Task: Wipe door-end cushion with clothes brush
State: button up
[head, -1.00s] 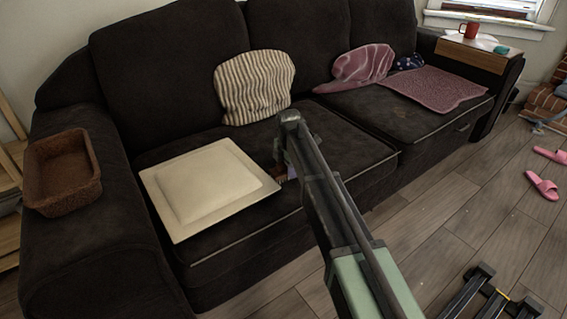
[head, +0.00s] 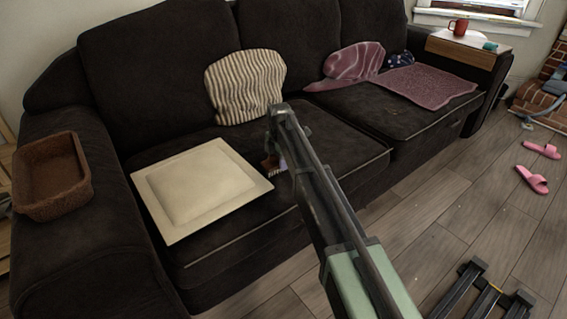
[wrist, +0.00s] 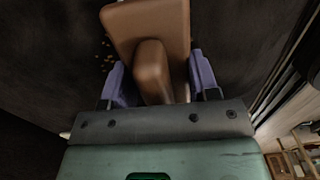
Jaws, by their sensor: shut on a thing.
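My gripper (wrist: 158,88) is shut on the clothes brush (wrist: 152,28), a smooth brown wooden block with a raised grip between purple fingers. In the head view the brush (head: 268,166) shows as a small brown piece by the fingers (head: 282,162), partly hidden by my arm. The gripper is at the left seat cushion (head: 335,155) of the dark sofa, just right of a cream square pad. In the wrist view several tan crumbs (wrist: 106,56) lie on the dark fabric left of the brush. Whether the bristles touch the fabric is hidden.
The cream pad (head: 200,185) lies on the left seat, close to the gripper. A striped cushion (head: 245,85) leans behind it. The right seat (head: 400,118) holds a pink mat (head: 430,86) and a pink cushion (head: 350,64). A brown basket (head: 50,178) sits on the left arm.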

jog(key=shift+w+a, duration=1.1)
jog(key=shift+w, duration=0.35)
jog(key=shift+w+a, duration=1.1)
jog(key=shift+w, duration=0.3)
jog(key=shift+w+d+f, duration=0.1)
jog(key=shift+w+d, duration=0.3)
jog(key=shift+d, duration=0.35)
jog(key=shift+c, duration=0.3)
jog(key=shift+s+d, duration=1.05)
jog(key=shift+s, duration=0.35)
jog(key=shift+s+d, duration=1.1)
jog(key=shift+s, duration=0.3)
jog(key=shift+s+d, duration=1.05)
jog(key=shift+s, duration=0.35)
notch_tip(320, 180, up, 6)
jog(key=p, duration=0.5)
jog(key=shift+p, duration=0.4)
